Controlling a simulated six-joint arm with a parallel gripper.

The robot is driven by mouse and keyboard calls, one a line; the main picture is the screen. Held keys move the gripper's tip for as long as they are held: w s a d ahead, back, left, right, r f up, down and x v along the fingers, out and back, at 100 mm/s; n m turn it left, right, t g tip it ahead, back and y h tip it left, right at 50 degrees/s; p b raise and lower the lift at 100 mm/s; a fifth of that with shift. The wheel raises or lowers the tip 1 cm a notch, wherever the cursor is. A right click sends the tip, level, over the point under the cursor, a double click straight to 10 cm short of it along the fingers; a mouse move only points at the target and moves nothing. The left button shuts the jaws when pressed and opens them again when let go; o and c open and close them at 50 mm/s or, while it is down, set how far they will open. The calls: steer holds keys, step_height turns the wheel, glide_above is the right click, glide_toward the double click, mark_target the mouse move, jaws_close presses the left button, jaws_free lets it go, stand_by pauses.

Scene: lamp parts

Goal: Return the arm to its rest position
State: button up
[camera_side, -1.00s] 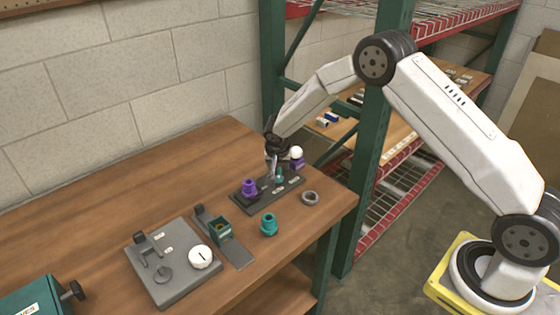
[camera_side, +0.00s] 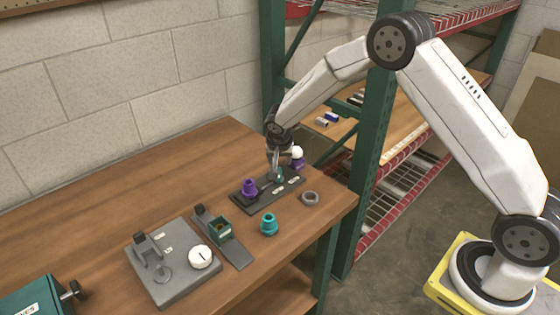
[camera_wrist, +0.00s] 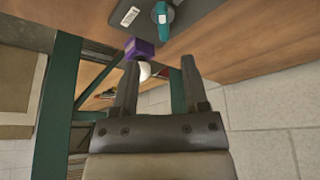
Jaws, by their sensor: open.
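My gripper (camera_side: 274,163) is in the side view, low over the dark plate (camera_side: 243,205) near the far right corner of the workbench. In the wrist view, my gripper (camera_wrist: 157,72) has its two fingers spread apart, with nothing held between them. A small teal part (camera_wrist: 162,14) stands on the plate beyond the fingertips. A purple part with a white ball (camera_side: 297,153) stands just behind the plate; the white ball (camera_wrist: 145,70) also shows between the fingers in the wrist view. Another purple part (camera_side: 249,188) stands at the plate's left end.
A teal part (camera_side: 268,223) and a grey ring (camera_side: 310,198) stand in front of the plate. A grey fixture with a white dial (camera_side: 200,257) and a teal box (camera_side: 30,298) are at left. A green shelf post (camera_side: 372,170) rises behind the bench's right edge.

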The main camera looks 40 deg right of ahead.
steer(key=s+a+r+n+y, duration=0.1)
steer(key=s+r+n, duration=0.1)
steer(key=s, duration=0.7)
steer(key=s+a+r+n+y, duration=0.1)
steer(key=s+r+n, duration=0.2)
steer(key=s, duration=0.6)
steer(key=s+a+r+n+y, duration=0.1)
steer(key=s+r+n, duration=0.2)
steer(key=s, duration=0.6)
steer(key=shift+a+r+n+g, duration=0.2)
steer(key=shift+r+n+g, duration=0.1)
steer(key=shift+n, duration=0.1)
